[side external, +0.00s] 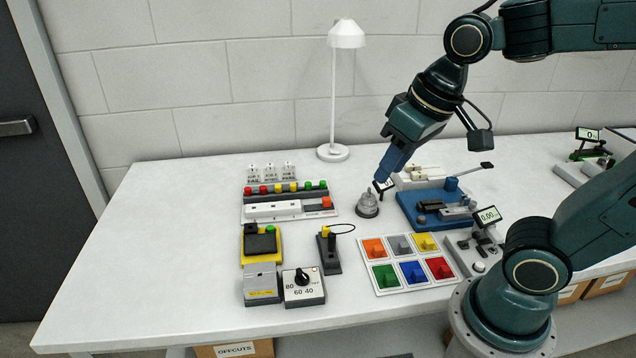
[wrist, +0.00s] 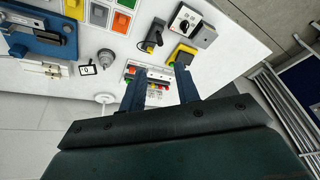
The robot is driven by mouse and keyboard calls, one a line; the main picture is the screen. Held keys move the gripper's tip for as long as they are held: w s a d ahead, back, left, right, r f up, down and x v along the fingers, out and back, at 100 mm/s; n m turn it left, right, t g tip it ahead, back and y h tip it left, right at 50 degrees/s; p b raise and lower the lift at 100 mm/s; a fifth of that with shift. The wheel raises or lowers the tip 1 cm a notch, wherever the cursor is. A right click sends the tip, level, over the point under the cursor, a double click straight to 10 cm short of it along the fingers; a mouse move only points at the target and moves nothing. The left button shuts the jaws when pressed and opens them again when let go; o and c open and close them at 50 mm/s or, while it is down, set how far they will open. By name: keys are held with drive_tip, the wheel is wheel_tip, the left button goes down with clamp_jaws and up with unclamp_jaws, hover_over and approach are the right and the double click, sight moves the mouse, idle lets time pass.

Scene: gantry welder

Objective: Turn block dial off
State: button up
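The block dial (side external: 303,288) is a light box with a black knob and the marks 80, 60, 40 and OFF. It sits at the front of the table, left of centre. A small orange spot shows near its OFF mark; I cannot tell exactly where the knob points. In the wrist view the dial (wrist: 185,19) is at the top, beyond the fingers. My gripper (side external: 382,180) is above the table near a grey stepped metal part, well to the right of and behind the dial. In the wrist view my gripper (wrist: 161,82) has its fingers apart with nothing between them.
A grey box (side external: 261,285) stands directly left of the dial, with a yellow-based switch (side external: 262,243) behind it. A black lever block (side external: 328,250) is behind right. A coloured-tile panel (side external: 407,263) and blue vise (side external: 437,207) lie right. The table's front left is clear.

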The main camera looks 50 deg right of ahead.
drive_tip(key=w+a+f+m+g, duration=0.2)
drive_tip(key=w+a+f, duration=0.2)
drive_tip(key=w, duration=0.4)
drive_tip(key=m+g, duration=0.1)
drive_tip(key=g, duration=0.1)
hover_over(302, 273)
wheel_tip(302, 273, down, 6)
drive_tip(key=shift+f, duration=0.1)
drive_tip(key=shift+f, duration=0.15)
drive_tip(key=shift+f, duration=6.75)
drive_tip(key=shift+c, duration=0.2)
drive_tip(key=c, duration=0.6)
